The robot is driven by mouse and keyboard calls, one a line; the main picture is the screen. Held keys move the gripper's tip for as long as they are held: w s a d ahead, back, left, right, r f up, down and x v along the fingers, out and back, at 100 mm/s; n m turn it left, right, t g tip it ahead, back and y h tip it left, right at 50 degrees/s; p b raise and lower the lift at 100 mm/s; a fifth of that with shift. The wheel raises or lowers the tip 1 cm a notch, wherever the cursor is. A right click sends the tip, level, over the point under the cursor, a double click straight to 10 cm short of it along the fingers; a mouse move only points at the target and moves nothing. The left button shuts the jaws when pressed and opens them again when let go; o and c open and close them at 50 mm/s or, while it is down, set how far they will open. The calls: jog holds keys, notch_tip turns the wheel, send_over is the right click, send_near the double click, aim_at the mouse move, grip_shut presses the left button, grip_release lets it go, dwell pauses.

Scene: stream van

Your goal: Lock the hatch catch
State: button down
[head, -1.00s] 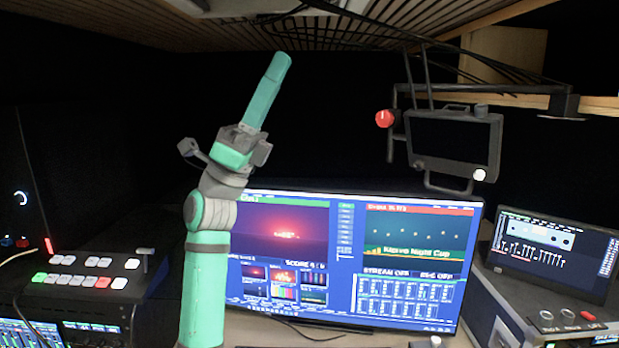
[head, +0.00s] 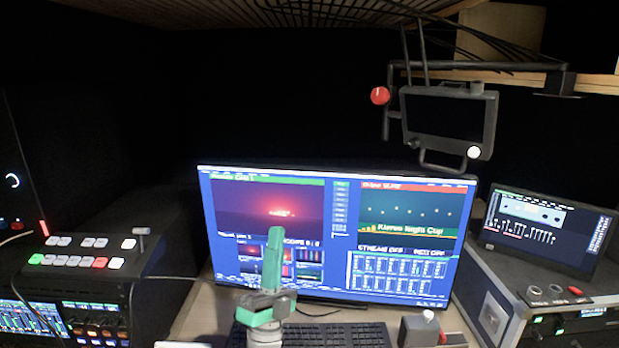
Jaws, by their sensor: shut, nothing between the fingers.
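My gripper (head: 274,238) is at the lower middle of the head view, in front of the big screen and above the keyboard. Its green fingers are together, point up and hold nothing. I cannot make out a hatch catch in this view. The slatted ceiling (head: 290,12) shows only as a strip along the top edge, well above my gripper.
The big screen (head: 420,272) stands behind the keyboard (head: 335,336). A switcher panel (head: 85,262) is at left, a laptop-like screen (head: 545,232) at right. Cables run under the ceiling.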

jog(key=s+d+f+n+g+y, duration=0.25)
jog(key=s+f+n, duration=0.2)
jog(key=f, duration=0.55)
jog(key=s+d+f+n+g+y, duration=0.1)
jog(key=s+f+n+y, duration=0.4)
jog(key=f, duration=0.4)
jog(key=s+d+f+n+g+y, duration=0.1)
jog(key=s+f+n+g+y, duration=0.15)
jog(key=s+f, duration=0.55)
jog(key=s+f+n+g, duration=0.1)
jog(key=s+f, duration=0.3)
jog(key=s, duration=0.5)
jog(key=s+d+f+n+g+h, duration=0.1)
jog(key=s+f+g, duration=0.3)
jog(key=s, duration=0.5)
jog(key=s+d+f+n+g+h, duration=0.1)
jog(key=s+f+n+g, duration=0.2)
jog(key=s+f, duration=0.3)
jog(key=v, duration=0.2)
jog(key=shift+s+f, duration=0.15)
jog(key=shift+s, duration=0.3)
